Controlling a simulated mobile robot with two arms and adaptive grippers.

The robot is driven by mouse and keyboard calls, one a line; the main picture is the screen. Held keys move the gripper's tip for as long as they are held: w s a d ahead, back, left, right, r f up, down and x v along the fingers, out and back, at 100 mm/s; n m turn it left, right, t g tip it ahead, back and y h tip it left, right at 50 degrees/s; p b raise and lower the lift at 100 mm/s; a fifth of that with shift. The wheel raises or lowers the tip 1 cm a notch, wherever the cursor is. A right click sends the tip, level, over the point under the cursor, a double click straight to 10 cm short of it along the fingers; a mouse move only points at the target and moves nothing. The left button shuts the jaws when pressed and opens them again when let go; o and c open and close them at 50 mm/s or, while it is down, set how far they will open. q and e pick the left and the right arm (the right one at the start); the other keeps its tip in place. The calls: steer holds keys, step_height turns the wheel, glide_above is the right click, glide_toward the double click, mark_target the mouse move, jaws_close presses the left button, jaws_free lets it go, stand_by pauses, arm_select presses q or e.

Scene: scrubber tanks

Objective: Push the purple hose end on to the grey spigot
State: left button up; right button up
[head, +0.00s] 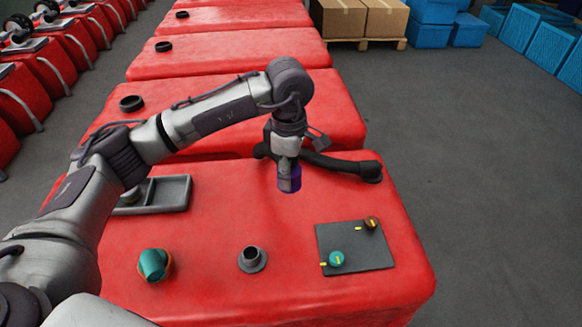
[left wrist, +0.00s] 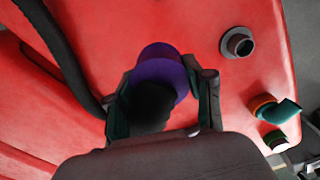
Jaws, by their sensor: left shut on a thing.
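My left gripper (head: 287,172) points down above the red tank and is shut on the purple hose end (head: 289,184). In the left wrist view the purple hose end (left wrist: 163,68) sits between the two fingers, and the dark hose (left wrist: 52,45) shows at the left. The grey spigot (head: 251,259) stands upright on a round flange on the tank top, with an open mouth. It also shows in the left wrist view (left wrist: 238,43), to the right of the hose end. The hose end is apart from the spigot, behind it and to its right in the head view. My right gripper is not in view.
A teal elbow on an orange collar (head: 155,264) stands left of the spigot. A dark panel (head: 362,259) with a teal and a brown knob lies to the right. A grey tray (head: 174,193) is behind the elbow. The black hose (head: 340,165) lies along the tank's back.

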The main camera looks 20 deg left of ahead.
arm_select(q)
steer(key=s+a+b, duration=0.2)
steer(key=s+a, duration=0.1)
steer(key=s, duration=1.1)
steer(key=shift+s+a+f, duration=0.25)
steer(key=shift+s+f, duration=0.05)
steer(key=shift+s, duration=0.05)
